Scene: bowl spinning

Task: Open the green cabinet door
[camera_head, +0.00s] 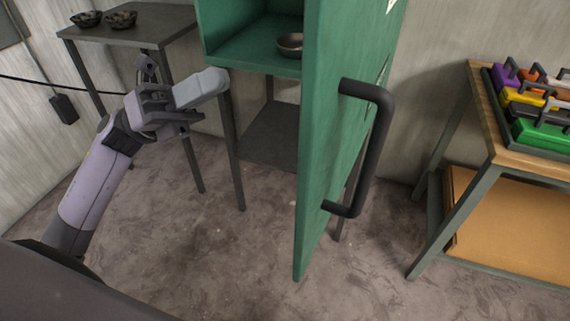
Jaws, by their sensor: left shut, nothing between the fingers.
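The green cabinet door (326,140) stands swung open toward me in the middle of the head view. Its black handle (376,150) is on the face turned to the right. The green cabinet (240,50) behind it shows part of its inside, with a metal bowl (290,44) on its floor. My left gripper (208,88) is shut and empty, left of the door and just in front of the cabinet's lower left corner. It is apart from the door and the handle. My right gripper is not in view.
A dark table (150,30) with two bowls (122,19) stands at the back left. A wooden-topped bench (482,100) with a tray of coloured, handled boxes (540,134) stands at the right. A cardboard box (510,222) is on its lower shelf. The floor in front is clear.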

